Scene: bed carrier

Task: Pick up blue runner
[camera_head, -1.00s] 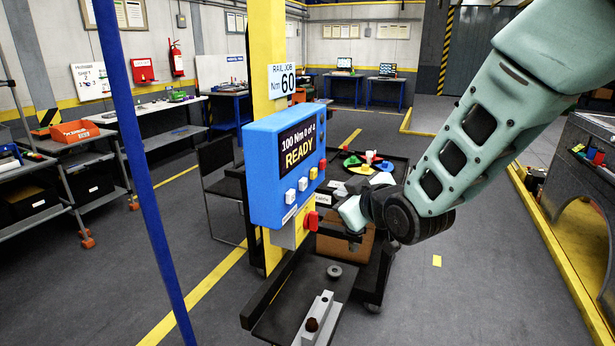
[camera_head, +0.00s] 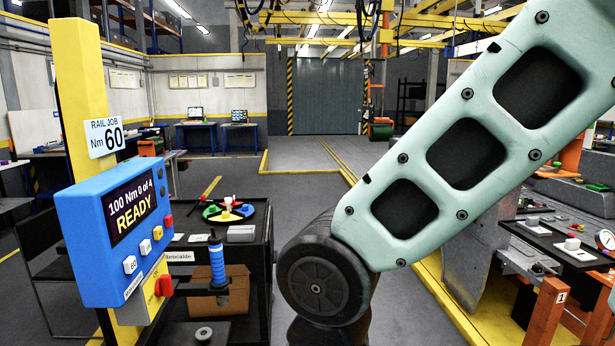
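A blue tool (camera_head: 217,262) with a ribbed grip and a black top stands upright just right of the blue control box. I take it to be the blue runner. A dark horizontal bracket or arm is at its lower end; I cannot tell how it is held there. My arm comes down from the upper right to a dark round joint right of the tool, with a gap between them. My gripper is out of view. The blue control box (camera_head: 116,232) reads "100 Nm 0 of 4 READY" and hangs by a yellow post (camera_head: 82,90).
A black cart (camera_head: 262,262) behind the tool carries a wheel of coloured bins (camera_head: 228,210) and a cardboard box (camera_head: 232,300). At right, a black bench (camera_head: 560,240) holds parts, with an orange post (camera_head: 545,312) near it. Open floor lies beyond the cart.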

